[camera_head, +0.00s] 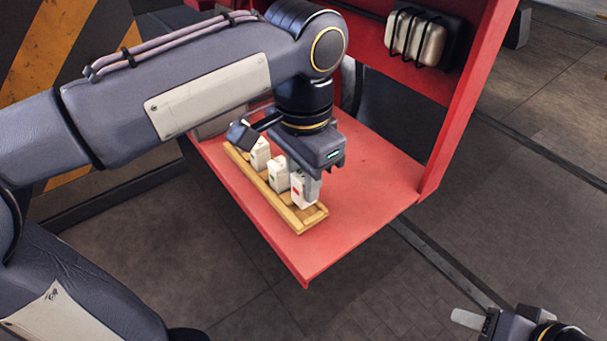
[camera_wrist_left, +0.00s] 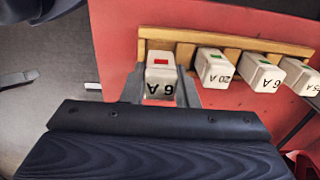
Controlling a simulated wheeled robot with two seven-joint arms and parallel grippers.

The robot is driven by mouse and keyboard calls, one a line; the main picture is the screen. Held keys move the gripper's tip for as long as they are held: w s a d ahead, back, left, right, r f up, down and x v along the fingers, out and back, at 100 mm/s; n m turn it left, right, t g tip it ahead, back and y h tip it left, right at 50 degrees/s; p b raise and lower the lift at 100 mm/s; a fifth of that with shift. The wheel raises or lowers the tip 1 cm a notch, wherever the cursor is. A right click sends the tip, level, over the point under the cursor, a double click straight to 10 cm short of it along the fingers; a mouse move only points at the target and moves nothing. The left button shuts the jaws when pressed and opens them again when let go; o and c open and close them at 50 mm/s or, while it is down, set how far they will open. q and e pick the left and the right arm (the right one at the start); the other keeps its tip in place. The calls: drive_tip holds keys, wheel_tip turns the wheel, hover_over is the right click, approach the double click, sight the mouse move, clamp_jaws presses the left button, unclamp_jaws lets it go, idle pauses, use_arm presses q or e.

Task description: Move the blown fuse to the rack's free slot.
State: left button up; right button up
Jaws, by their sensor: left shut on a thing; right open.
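The blown fuse (camera_head: 298,193), a white block with a red mark, stands upright at the near end of the wooden rack (camera_head: 299,224). In the left wrist view the fuse (camera_wrist_left: 161,76) reads "6 A" and is between the fingers of my left gripper (camera_wrist_left: 160,92). My left gripper (camera_head: 307,185) is shut on it from above. I cannot tell whether its base is seated or just over the rack. Other white fuses with green marks stand in the rack, such as the "20 A" one (camera_wrist_left: 215,68). My right gripper (camera_head: 477,320) is open, low at the right, partly out of frame.
The rack lies on a red shelf (camera_head: 375,185) with bare room to its right. A red cabinet wall (camera_head: 465,100) rises at the right, with a caged lamp-like unit (camera_head: 418,37) at the back. My left arm hides part of the rack's far end.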

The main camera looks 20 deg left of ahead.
use_arm(q)
drive_tip(key=shift+f+b, duration=0.8)
drive_tip(key=shift+f, duration=0.45)
drive_tip(key=o, duration=1.1)
drive_tip(key=shift+c, duration=0.2)
drive_tip(key=shift+r, duration=0.15)
